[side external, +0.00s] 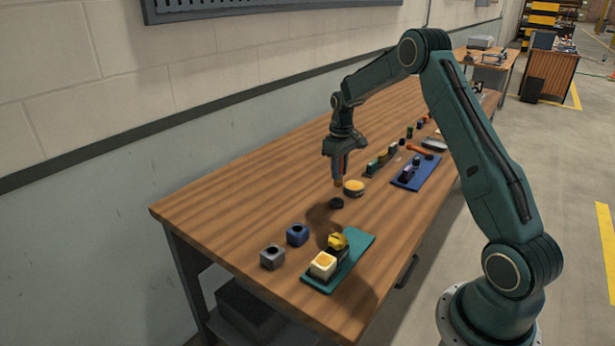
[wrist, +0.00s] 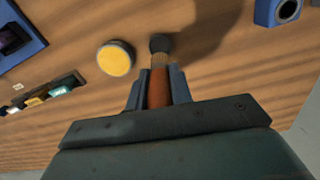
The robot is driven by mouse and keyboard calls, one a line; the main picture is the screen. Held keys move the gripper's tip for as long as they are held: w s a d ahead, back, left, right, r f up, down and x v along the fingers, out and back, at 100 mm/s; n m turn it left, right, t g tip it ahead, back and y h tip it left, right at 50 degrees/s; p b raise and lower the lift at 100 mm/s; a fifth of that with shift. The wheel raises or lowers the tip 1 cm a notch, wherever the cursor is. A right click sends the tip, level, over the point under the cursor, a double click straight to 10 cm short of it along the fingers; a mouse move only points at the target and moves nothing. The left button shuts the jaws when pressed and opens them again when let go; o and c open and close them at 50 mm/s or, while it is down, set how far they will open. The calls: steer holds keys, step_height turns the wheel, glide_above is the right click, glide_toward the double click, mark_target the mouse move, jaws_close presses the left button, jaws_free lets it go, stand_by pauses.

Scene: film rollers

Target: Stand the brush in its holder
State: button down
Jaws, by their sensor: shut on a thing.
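The brush has a reddish-brown handle (wrist: 158,88) and a tan end (wrist: 160,60) in the wrist view. My gripper (wrist: 158,86) is shut on the handle, and the tan end points away from the jaws. In the side view my gripper (side external: 340,172) points down, with the brush above the table. A small dark round piece (side external: 336,203) is below the brush; it also shows past the tan end in the wrist view (wrist: 160,42). A blue block with a round hole (side external: 297,235) and a grey block with a hole (side external: 272,257) stand at the near left. Which one is the holder I cannot tell.
A yellow-topped round tin (side external: 354,187) is close right of the brush. A green tray (side external: 350,262) with yellow and cream pieces lies near the front edge. A blue tray (side external: 417,180) and several small items are farther right. The table's back left is clear.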

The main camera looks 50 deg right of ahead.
steer(key=shift+f, duration=3.35)
steer(key=shift+f, duration=0.2)
steer(key=c, duration=1.2)
jaws_free()
steer(key=shift+o, duration=0.6)
steer(key=o, duration=0.3)
steer(key=shift+r, duration=0.1)
steer(key=shift+r, duration=3.4)
